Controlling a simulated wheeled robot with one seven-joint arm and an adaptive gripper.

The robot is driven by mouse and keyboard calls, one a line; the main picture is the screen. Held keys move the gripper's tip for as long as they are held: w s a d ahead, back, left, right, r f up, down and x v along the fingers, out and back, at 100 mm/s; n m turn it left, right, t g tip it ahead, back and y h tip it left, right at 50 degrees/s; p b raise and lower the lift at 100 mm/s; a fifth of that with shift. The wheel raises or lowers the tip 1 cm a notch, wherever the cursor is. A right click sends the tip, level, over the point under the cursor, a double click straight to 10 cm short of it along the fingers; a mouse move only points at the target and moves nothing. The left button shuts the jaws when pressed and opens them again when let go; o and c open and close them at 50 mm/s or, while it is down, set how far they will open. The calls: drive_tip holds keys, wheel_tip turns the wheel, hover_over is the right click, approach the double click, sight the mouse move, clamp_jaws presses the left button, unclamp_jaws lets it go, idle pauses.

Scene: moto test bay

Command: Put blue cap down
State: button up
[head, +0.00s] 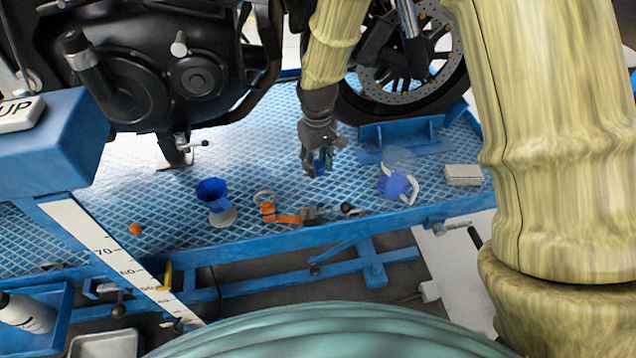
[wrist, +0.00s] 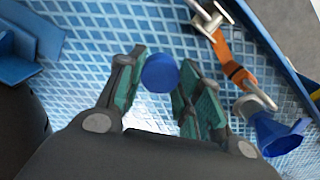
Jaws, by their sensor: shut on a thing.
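The blue cap (wrist: 160,73) is small and round and sits between the green-padded fingers of my gripper (wrist: 158,88) in the wrist view. In the head view my gripper (head: 318,166) points down above the blue patterned platform (head: 270,180), with a little of the blue cap (head: 322,160) showing between the fingers. My gripper is shut on the cap. I cannot tell exactly how far the cap is above the platform.
A blue funnel (head: 213,192), an orange strap with metal parts (head: 285,215), a clear jug with blue contents (head: 395,185) and a pale box (head: 463,175) stand nearby. An orange ball (head: 135,230) lies left. The motorcycle (head: 150,80) stands behind.

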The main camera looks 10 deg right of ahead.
sight(318, 193)
drive_tip(key=shift+w+d+r+m+p, duration=0.1)
drive_tip(key=shift+d+r+m+p, duration=0.05)
drive_tip(key=shift+m+p, duration=0.85)
drive_tip(key=shift+f+b, duration=0.3)
drive_tip(key=shift+f, duration=4.75)
drive_tip(key=shift+f, duration=0.15)
drive_tip(key=o, duration=0.9)
wheel_tip(318, 193, up, 12)
drive_tip(key=shift+r+p, duration=0.15)
drive_tip(key=shift+p, duration=0.3)
